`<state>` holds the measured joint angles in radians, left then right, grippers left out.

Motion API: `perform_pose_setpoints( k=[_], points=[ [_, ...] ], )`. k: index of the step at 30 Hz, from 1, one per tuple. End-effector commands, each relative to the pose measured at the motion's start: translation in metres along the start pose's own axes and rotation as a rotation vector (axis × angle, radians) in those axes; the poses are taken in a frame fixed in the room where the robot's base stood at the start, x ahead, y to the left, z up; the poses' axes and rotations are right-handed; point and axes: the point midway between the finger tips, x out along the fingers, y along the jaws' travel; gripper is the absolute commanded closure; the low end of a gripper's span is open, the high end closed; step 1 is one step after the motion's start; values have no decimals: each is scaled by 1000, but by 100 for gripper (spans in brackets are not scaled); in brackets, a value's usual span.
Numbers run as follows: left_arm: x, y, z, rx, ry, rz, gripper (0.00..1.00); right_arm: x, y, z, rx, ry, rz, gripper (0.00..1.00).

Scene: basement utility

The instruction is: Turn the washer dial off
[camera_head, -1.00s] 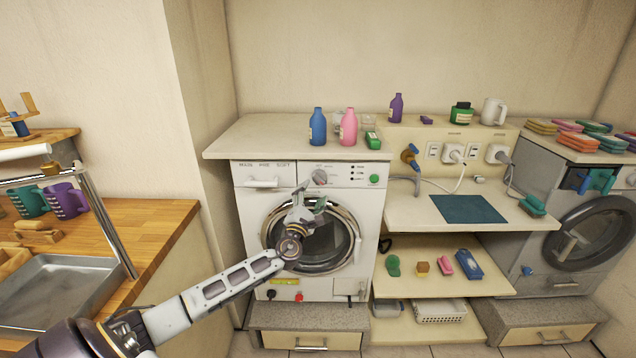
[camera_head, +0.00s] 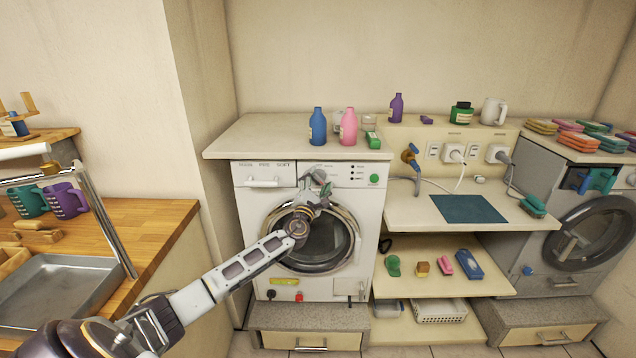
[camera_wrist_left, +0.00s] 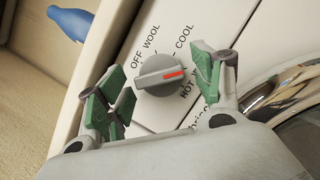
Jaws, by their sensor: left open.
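The washer (camera_head: 250,215) is white and stands in the middle of the head view with its round door shut. Its dial is hard to make out behind my left gripper there. In the left wrist view the grey dial (camera_wrist_left: 158,76) shows clearly, with a red mark pointing right. Labels OFF, WOOL, COOL and HOT are printed around it; the red mark is on the side of COOL and HOT, away from OFF. My left gripper (camera_head: 318,183) is at the control panel, open, its green-padded fingers on either side of the dial, apparently apart from it. My right gripper is out of view.
Blue (camera_head: 318,127) and pink (camera_head: 349,127) bottles and a small green box (camera_head: 373,140) stand on the counter above the washer. A green button (camera_head: 374,179) is right of the dial. A wooden counter with a metal tray (camera_head: 62,290) is at left.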

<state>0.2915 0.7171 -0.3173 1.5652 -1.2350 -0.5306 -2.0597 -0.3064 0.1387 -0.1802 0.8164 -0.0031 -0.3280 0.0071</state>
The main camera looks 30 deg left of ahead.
Motion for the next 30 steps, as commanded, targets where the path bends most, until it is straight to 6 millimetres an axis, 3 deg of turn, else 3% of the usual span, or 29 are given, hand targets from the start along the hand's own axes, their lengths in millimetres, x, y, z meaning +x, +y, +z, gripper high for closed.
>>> perform_pose_setpoints(
  k=[13, 23, 30],
  points=[
    [3, 0, 0, 0, 0, -1, 35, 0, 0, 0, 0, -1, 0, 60],
    [3, 0, 0, 1, 0, -1, 77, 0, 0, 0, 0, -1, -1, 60],
    [3, -1, 0, -5, 0, 1, 79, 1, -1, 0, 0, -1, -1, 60]
  ],
)
